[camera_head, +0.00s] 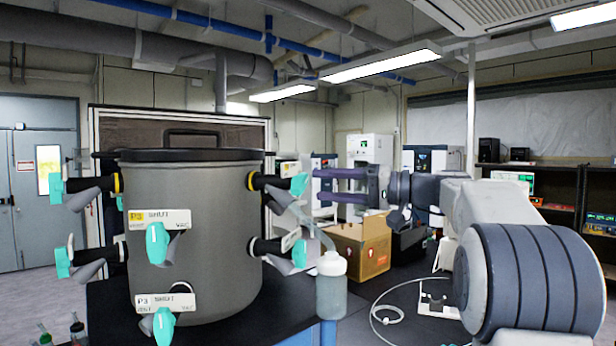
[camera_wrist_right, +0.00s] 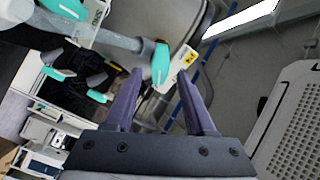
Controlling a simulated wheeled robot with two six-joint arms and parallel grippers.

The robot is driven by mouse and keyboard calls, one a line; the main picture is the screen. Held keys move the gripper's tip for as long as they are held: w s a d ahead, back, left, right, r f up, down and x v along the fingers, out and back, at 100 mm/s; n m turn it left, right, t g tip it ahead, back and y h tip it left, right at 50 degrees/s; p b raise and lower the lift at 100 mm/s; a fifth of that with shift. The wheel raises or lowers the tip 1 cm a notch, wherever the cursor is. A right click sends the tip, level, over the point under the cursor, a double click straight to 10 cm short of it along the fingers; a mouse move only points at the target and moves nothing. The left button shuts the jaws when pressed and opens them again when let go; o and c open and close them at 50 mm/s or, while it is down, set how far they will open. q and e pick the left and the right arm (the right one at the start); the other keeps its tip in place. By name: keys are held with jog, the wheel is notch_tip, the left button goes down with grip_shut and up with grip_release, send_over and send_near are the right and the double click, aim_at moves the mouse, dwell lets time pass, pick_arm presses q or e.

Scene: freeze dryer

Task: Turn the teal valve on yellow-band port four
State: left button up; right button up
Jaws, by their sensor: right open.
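A grey drum (camera_head: 195,235) carries several ports with teal valve handles. One yellow-banded port (camera_head: 252,181) is on its upper right and has a teal handle (camera_head: 299,184) at its outer end; its number is not readable. My right gripper (camera_head: 318,185) is open, pointing left, just right of that handle. In the right wrist view, a teal handle (camera_wrist_right: 160,64) lies between and slightly beyond the open fingertips (camera_wrist_right: 160,74), beside a yellow-marked label (camera_wrist_right: 182,66). Contact is not visible. My left gripper is out of view.
Another yellow-banded port (camera_head: 117,183) is on the upper left. A lower right port (camera_head: 270,247) sits below the gripper.

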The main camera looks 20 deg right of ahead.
aim_at(304, 185)
jog(key=p+x, duration=0.1)
jog(key=x, duration=0.2)
jog(key=shift+w+a+r, duration=0.1)
jog(key=shift+w+a, duration=0.1)
jog(key=shift+a, duration=0.15)
jog(key=shift+w+a, duration=0.2)
jog(key=shift+w, duration=0.05)
